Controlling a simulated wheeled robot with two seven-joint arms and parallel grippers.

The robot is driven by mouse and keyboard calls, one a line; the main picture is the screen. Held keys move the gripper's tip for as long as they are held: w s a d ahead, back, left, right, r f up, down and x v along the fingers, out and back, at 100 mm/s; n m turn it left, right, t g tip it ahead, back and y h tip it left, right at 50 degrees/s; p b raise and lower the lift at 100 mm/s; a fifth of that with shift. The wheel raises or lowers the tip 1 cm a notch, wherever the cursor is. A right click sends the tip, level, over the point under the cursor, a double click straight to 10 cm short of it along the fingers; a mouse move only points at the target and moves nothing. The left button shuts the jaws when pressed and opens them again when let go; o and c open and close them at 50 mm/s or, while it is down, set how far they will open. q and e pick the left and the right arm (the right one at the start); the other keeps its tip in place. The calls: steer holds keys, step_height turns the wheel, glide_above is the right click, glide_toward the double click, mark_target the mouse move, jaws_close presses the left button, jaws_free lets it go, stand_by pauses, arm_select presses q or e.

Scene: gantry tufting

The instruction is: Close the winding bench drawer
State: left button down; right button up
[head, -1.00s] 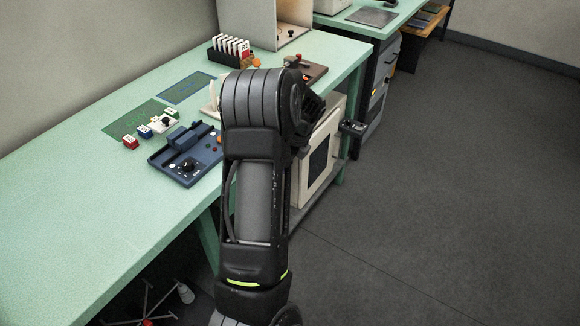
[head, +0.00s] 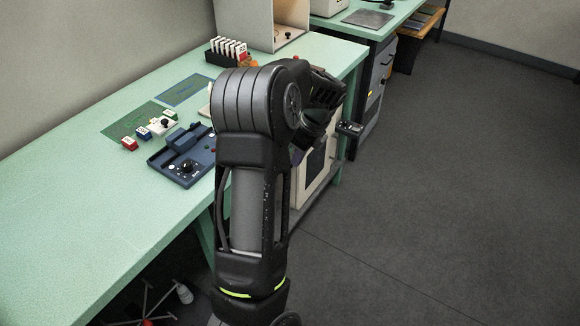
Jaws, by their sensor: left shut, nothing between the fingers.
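My left arm rises from the bottom centre and bends right at its dark elbow. My left gripper (head: 350,129) is shut and empty, just right of the cream cabinet (head: 309,192) under the near bench. In the picture it lies close to the grey drawer unit (head: 376,92) under the far green bench (head: 380,28). I cannot tell whether it touches that unit. The unit's front faces right and shows handles and a yellow label. I cannot tell how far any drawer stands out. My right gripper is not in view.
The near green bench (head: 90,230) carries a blue device (head: 182,160), small coloured blocks, a card rack (head: 228,52) and a cream box (head: 262,22). The grey floor (head: 460,190) at right is clear.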

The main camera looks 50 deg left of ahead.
arm_select(q)
steer(key=shift+v, duration=2.25)
steer(key=shift+d, duration=0.1)
steer(key=w+d+f+n+t+h, duration=0.3)
steer(key=w+d+f+n+t, duration=0.2)
steer(key=w+d+f+n, duration=0.65)
steer(key=s+d+f+n+h, duration=0.1)
steer(key=s+d+f, duration=0.1)
steer(key=d+f, duration=0.35)
steer(key=s+d+f+h, duration=0.1)
steer(key=d+f, duration=0.2)
steer(key=d, duration=0.5)
steer(key=s+d+f+n+g+h, duration=0.1)
steer(key=s+d+f, duration=0.4)
steer(key=s+d, duration=0.6)
steer(key=s+d+f+n+g+h, duration=0.1)
steer(key=s+d+f, duration=0.4)
steer(key=s+d, duration=0.6)
steer(key=shift+s+f+n+g, duration=0.4)
steer(key=shift+s+n+g, duration=0.2)
steer(key=shift+s+n, duration=0.1)
